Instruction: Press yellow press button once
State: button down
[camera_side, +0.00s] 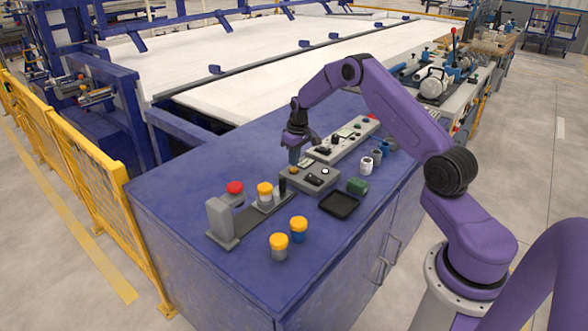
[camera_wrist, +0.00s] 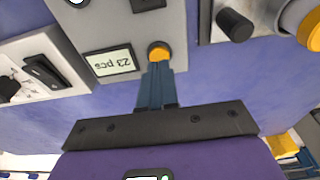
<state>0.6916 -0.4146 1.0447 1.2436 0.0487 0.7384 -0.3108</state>
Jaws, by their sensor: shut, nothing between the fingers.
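The yellow press button (camera_wrist: 158,49) is a small round button on a grey control box (camera_wrist: 120,22), and it also shows in the side view (camera_side: 294,171). My gripper (camera_wrist: 157,66) has its blue fingers together with nothing between them. In the wrist view the fingertips overlap the lower edge of the button. In the side view my gripper (camera_side: 294,160) points down just above the button. I cannot tell whether the tips touch it. A small display (camera_wrist: 110,62) beside the button reads "23 pcs", upside down.
A longer grey panel (camera_side: 345,139) stands behind the control box.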

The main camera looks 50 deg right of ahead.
aim_at(294, 169)
jog(key=shift+f, duration=1)
dwell(1.1)
jog(key=shift+r, duration=3.5)
